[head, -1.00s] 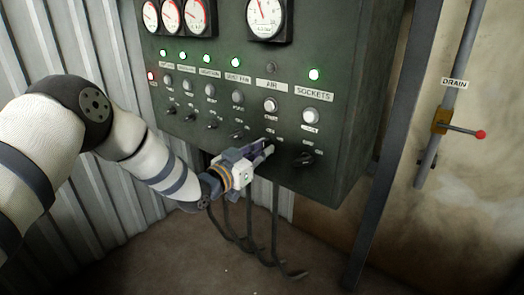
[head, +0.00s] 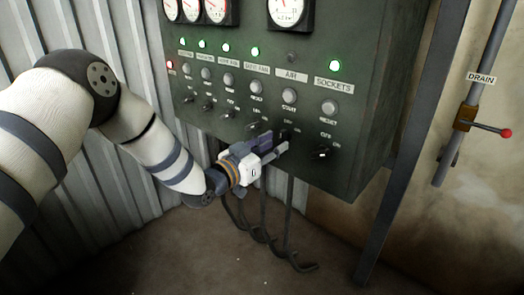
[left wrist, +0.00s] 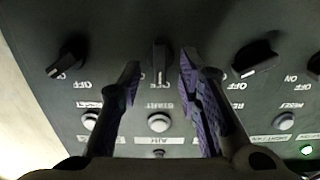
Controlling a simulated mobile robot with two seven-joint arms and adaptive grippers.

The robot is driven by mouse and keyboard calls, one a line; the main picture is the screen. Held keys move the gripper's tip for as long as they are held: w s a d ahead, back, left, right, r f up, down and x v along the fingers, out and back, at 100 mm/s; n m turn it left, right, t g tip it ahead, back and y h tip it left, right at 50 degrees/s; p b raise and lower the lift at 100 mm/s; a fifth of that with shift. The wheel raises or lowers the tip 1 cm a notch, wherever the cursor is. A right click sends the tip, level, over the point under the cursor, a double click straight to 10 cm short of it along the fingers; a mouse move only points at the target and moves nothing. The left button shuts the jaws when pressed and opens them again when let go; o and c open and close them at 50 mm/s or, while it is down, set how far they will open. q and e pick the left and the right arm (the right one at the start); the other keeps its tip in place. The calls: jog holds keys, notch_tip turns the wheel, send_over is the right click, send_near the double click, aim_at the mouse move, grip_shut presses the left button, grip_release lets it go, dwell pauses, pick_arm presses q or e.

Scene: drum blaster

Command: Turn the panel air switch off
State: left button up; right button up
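The dark green control panel (head: 350,165) carries a row of rotary switches. The AIR switch (left wrist: 160,62) is a black knob, which stands straight up and down in the left wrist view with its white mark toward the AIR label (left wrist: 158,140). My left gripper (head: 281,143) is at this switch under the AIR label (head: 291,75). In the left wrist view its open fingers (left wrist: 158,70) are on either side of the knob, with gaps visible; contact is not evident. The AIR lamp (head: 292,57) is dark. My right gripper is not in view.
The SOCKETS switch (head: 321,154) is close beside my left gripper, and another tilted switch (left wrist: 256,60) lies on the other side. Round buttons (head: 289,96) sit above the switches. Cables (head: 264,215) hang below. A drain pipe with a red-tipped lever (head: 506,132) is at right.

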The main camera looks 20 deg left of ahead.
pick_arm(q)
jog(key=v, duration=0.9)
jog(key=shift+r, duration=0.1)
jog(key=s+d+f+n+g+y+p, duration=0.3)
jog(key=s+f+g, duration=0.7)
jog(key=s+f, duration=1)
jog(key=s+a+f+n+g+y+p, duration=0.1)
jog(key=s+g, duration=0.8)
jog(key=s, duration=2.1)
jog(key=shift+a+f+g+y+p, duration=0.3)
jog(key=shift+a+f+y+p, duration=0.15)
jog(key=shift+f+y, duration=0.5)
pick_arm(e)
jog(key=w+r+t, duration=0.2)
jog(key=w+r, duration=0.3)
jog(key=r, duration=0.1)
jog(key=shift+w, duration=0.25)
pick_arm(q)
jog(key=shift+w+r, duration=0.1)
jog(key=shift+r, duration=0.05)
